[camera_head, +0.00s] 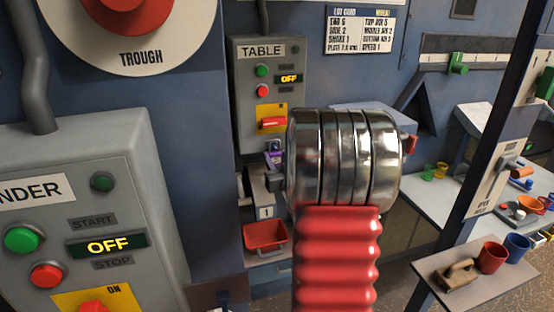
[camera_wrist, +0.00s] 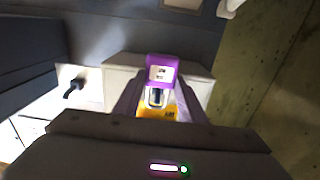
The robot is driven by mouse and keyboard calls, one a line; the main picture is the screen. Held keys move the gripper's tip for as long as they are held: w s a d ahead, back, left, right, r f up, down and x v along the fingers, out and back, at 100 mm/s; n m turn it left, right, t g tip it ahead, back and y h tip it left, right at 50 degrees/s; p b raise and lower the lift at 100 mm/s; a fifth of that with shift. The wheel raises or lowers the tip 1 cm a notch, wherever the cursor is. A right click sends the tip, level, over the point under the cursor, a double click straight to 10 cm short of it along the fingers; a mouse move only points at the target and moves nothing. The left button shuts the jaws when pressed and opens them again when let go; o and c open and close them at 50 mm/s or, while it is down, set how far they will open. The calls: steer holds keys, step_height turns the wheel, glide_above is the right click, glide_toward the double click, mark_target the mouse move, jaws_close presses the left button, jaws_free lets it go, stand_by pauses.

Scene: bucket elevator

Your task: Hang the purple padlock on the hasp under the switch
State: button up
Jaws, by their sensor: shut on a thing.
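The purple padlock (camera_head: 274,160) shows small in the head view, below the red switch handle (camera_head: 272,123) on the grey TABLE panel (camera_head: 247,85). Its pale shackle points up towards the switch. In the wrist view the padlock (camera_wrist: 161,70) is in the middle, with a white label on its body and its shackle in front of a yellow patch (camera_wrist: 156,112). My gripper (camera_wrist: 158,98) is shut on the padlock. In the head view my gripper (camera_head: 273,175) is partly hidden by my own wrist. I cannot make out the hasp, nor whether the shackle touches it.
A red bin (camera_head: 265,236) stands below the TABLE panel. The grey GRINDER panel (camera_head: 75,215) is close at the left. A shelf at the right holds a red cup (camera_head: 492,257), a blue cup (camera_head: 516,247) and a tan object (camera_head: 459,275). A dark post rises beside it.

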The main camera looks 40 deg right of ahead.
steer(key=shift+f, duration=0.8)
stand_by(0.5)
steer(key=o, duration=1.2)
steer(key=shift+f+v, duration=0.15)
steer(key=shift+v, duration=2.35)
steer(key=shift+f+v, duration=0.1)
steer(key=shift+v, duration=2.4)
